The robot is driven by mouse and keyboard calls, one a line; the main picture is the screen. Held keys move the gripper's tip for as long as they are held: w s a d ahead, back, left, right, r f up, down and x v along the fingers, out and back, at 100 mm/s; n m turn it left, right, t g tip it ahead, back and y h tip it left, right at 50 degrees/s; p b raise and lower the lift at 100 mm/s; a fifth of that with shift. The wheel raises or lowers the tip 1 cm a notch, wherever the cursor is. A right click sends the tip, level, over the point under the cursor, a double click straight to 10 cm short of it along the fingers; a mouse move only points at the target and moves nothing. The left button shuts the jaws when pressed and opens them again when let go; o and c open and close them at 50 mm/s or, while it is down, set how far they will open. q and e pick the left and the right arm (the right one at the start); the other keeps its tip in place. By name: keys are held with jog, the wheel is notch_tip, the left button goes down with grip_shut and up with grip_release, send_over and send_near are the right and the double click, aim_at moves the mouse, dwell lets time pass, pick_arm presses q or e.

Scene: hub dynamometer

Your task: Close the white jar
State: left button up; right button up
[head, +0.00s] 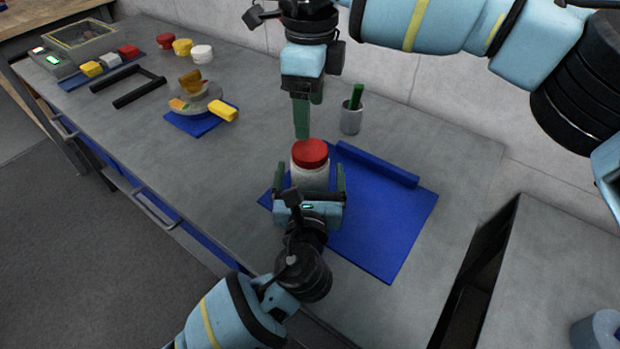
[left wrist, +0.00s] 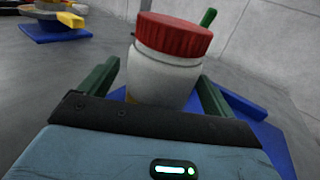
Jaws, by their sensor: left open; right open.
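The white jar (head: 310,177) stands upright on the blue mat (head: 392,228), near its left corner. Its red lid (head: 310,152) rests on top; I cannot tell whether it is screwed tight. In the left wrist view the jar (left wrist: 160,78) and lid (left wrist: 172,36) are close ahead, between the green fingers. My left gripper (head: 311,180) is open, with one finger on each side of the jar's body; contact is not clear. My right gripper (head: 302,132) is open and points down, above and slightly behind the lid.
A grey cup (head: 351,121) with a green object stands behind the mat. A round grey device (head: 203,97) on a small blue mat, a black frame (head: 128,89), a scale-like box (head: 75,48) and several coloured pieces lie at left. The counter between is clear.

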aim_at(310, 149)
pick_arm(q)
jog(key=c, duration=1.6)
grip_shut()
pick_arm(e)
jog(key=shift+a, duration=0.1)
jog(key=shift+f, duration=0.1)
jog(key=shift+f, duration=3.9)
